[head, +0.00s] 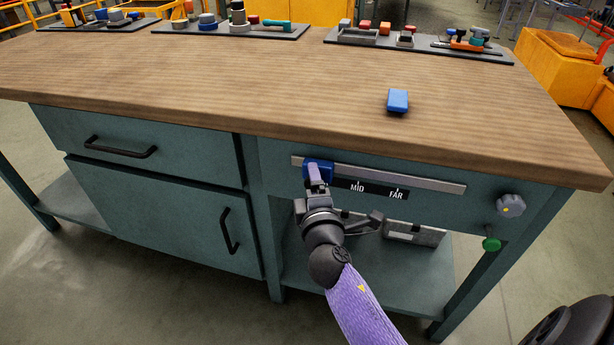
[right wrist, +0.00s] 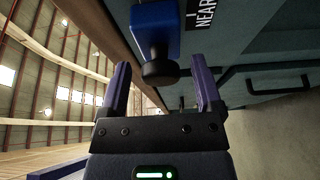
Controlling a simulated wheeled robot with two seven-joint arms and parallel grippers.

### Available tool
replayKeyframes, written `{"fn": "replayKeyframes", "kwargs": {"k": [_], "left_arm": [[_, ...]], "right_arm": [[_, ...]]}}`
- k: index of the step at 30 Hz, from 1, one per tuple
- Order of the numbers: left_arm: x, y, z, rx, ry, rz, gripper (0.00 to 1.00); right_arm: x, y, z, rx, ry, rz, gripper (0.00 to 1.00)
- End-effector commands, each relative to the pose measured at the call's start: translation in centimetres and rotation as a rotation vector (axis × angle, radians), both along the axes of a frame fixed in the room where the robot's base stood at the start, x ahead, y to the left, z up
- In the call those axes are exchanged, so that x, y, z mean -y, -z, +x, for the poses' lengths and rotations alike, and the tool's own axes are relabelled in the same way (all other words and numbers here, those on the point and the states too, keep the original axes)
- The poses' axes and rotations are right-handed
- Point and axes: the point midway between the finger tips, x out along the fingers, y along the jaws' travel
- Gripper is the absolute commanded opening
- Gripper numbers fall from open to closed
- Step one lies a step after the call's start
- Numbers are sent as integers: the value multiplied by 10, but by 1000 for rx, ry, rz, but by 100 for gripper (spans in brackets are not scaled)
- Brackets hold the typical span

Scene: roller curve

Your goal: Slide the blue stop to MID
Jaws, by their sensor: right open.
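The blue stop (head: 319,162) sits near the left end of a pale metal rail (head: 410,178) on the front of the workbench. It is left of the MID label (head: 357,187) and the FAR label (head: 397,194). In the right wrist view the blue stop (right wrist: 156,28) has a black knob (right wrist: 160,71), and a NEAR label (right wrist: 203,15) shows beside it. My right gripper (head: 317,180) is at the stop, partly covering it. In the wrist view my right gripper (right wrist: 162,82) is open, a purple finger on each side of the knob, apart from it. My left gripper is not in view.
A loose blue block (head: 398,100) lies on the wooden top (head: 240,85). A grey knob (head: 511,205) and a green knob (head: 491,244) are at the right. A drawer handle (head: 120,148) and a door handle (head: 229,232) stick out at the left. Trays of parts line the back.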

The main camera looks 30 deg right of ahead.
Motion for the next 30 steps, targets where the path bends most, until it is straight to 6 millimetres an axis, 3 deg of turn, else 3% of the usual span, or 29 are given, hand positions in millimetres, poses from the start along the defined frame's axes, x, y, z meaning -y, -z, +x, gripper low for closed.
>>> {"fn": "replayKeyframes", "kwargs": {"k": [6,14,17,26,30], "left_arm": [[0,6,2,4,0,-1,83],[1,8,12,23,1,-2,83],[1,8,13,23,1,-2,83],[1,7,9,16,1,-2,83],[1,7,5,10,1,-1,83]], "right_arm": [[10,2,21,-1,0,0,83],[11,1,22,-1,-1,2,83],[11,1,22,-1,-1,2,66],[11,1,22,-1,-1,2,2],[11,1,22,-1,-1,2,0]]}}
